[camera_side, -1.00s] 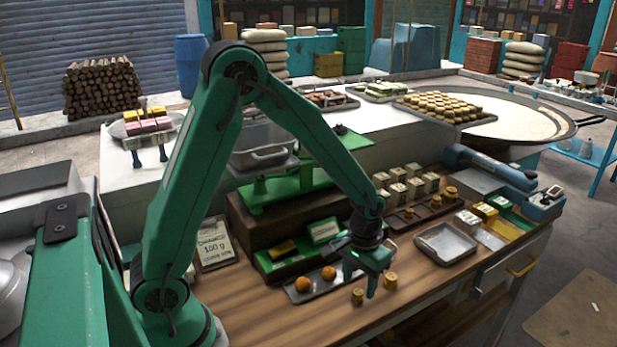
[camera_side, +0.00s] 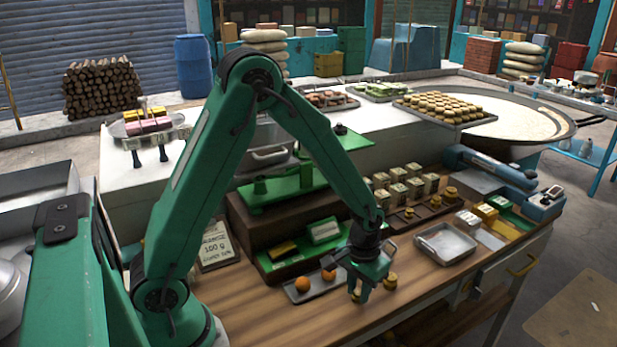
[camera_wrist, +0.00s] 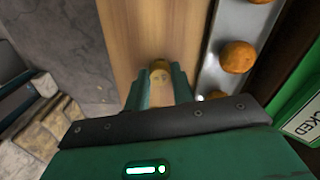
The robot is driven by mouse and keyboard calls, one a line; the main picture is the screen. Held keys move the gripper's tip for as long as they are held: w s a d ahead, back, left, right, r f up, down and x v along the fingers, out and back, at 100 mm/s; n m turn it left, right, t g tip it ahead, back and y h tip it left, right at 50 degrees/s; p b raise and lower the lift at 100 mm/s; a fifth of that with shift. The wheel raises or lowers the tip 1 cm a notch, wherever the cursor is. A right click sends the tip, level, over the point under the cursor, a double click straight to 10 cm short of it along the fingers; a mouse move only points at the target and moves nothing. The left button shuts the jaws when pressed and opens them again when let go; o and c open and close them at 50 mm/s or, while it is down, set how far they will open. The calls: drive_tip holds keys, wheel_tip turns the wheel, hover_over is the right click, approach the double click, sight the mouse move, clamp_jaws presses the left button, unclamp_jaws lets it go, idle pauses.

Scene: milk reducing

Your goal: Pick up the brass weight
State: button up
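A small brass weight (camera_wrist: 160,67) shows between the tips of my two green fingers in the wrist view. In the side view my gripper (camera_side: 360,293) points down at the wooden counter, with its fingers low around the spot of this weight and mostly hiding it. The fingers stand on both sides of the weight, but I cannot tell whether they press on it.
A metal tray with orange balls (camera_side: 303,284) lies close to the left of my gripper, and it also shows in the wrist view (camera_wrist: 238,57). An empty metal tray (camera_side: 446,242) is at right. A green box tray (camera_side: 284,262) and weight rack lie behind. Bare counter (camera_side: 265,315) lies front left.

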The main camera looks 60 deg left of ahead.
sight(359, 293)
clamp_jaws()
drive_tip(key=shift+r, duration=0.2)
drive_tip(key=shift+r, duration=0.5)
wheel_tip(359, 293, up, 3)
drive_tip(key=shift+d+r, duration=0.1)
drive_tip(key=shift+d, duration=0.05)
drive_tip(key=s+d+r, duration=0.6)
drive_tip(key=d, duration=0.3)
drive_tip(key=shift+s+r, duration=0.25)
drive_tip(key=shift+s, duration=0.15)
